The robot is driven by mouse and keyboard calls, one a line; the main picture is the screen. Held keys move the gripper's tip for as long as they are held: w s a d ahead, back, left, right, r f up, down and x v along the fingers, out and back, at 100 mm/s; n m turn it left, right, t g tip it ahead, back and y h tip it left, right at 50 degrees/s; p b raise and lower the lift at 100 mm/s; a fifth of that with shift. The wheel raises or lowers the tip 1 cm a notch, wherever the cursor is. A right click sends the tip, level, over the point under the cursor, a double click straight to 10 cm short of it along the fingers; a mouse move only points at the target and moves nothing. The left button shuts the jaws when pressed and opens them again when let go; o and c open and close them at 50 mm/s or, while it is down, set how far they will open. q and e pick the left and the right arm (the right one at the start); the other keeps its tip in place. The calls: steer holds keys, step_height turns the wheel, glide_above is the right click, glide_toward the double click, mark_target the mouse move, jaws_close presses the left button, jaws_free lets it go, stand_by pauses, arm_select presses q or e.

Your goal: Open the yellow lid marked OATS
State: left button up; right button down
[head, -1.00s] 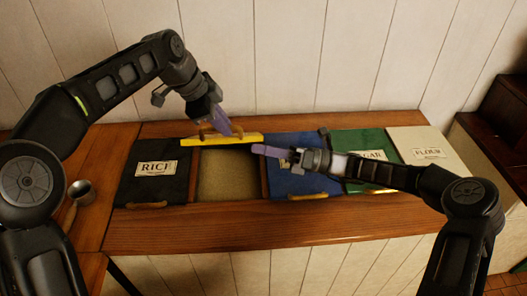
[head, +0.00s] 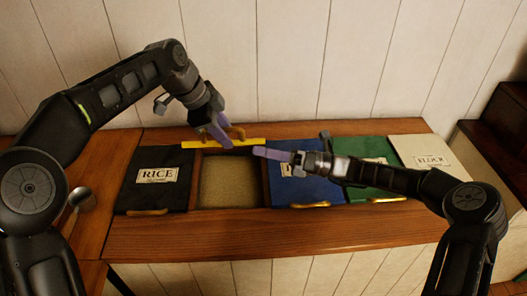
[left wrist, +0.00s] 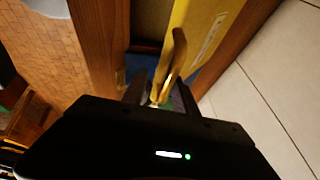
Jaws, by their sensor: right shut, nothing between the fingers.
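The yellow lid (head: 255,142) stands raised, nearly edge-on, at the back of its open compartment (head: 228,183), which shows a tan, grainy filling. In the left wrist view the lid's yellow face (left wrist: 200,25) carries a pale label, too oblique to read. Its brass handle (left wrist: 178,55) runs between the spread fingers of my left gripper (left wrist: 160,97), with gaps visible beside it. In the head view my left gripper (head: 218,130) is at the lid, partly hiding it. My right gripper (head: 260,152) is shut and empty, at the compartment's right edge, over the blue lid.
The closed black RICE lid (head: 155,190) is on the left. The closed blue lid (head: 300,190), green lid (head: 372,183) and cream FLOUR lid (head: 425,150) are on the right. A metal cup (head: 82,198) stands at the left. The plank wall (head: 290,60) rises behind the counter.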

arm_select(q)
steer(key=v, duration=0.7)
steer(key=shift+r, duration=0.25)
